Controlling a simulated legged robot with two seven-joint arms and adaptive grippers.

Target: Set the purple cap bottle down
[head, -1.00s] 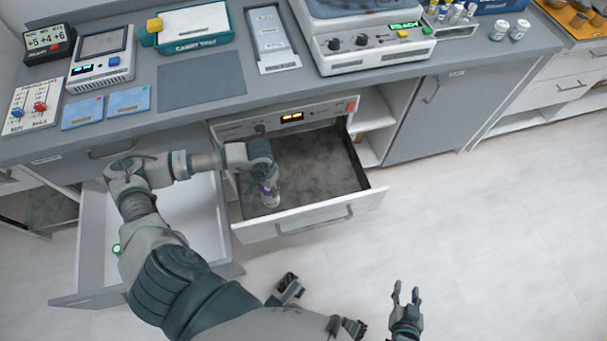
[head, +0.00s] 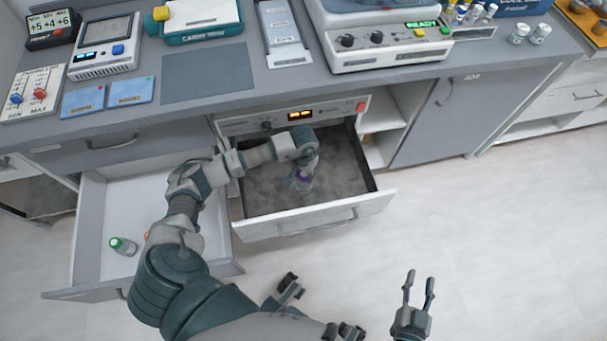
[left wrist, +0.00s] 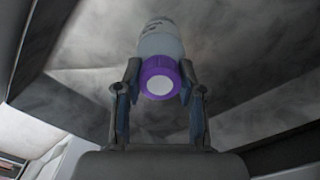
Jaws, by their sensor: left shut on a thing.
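The purple cap bottle (left wrist: 159,42) sits between the two fingers of my left gripper (left wrist: 159,88), with its purple cap facing the camera in the left wrist view. In the head view my left gripper (head: 303,176) is over the inside of the open drawer (head: 315,221) with the lit display, and the bottle is mostly hidden by the hand. I cannot tell whether the bottle touches the drawer floor. My right gripper (head: 418,290) is open and empty above the floor at the lower right.
A second open drawer (head: 90,235), left of the first, holds a green-capped bottle (head: 124,246). The counter (head: 300,88) above carries several devices, a grey mat (head: 206,73) and blue cards. Around the left hand, the dark drawer floor (head: 340,165) looks clear.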

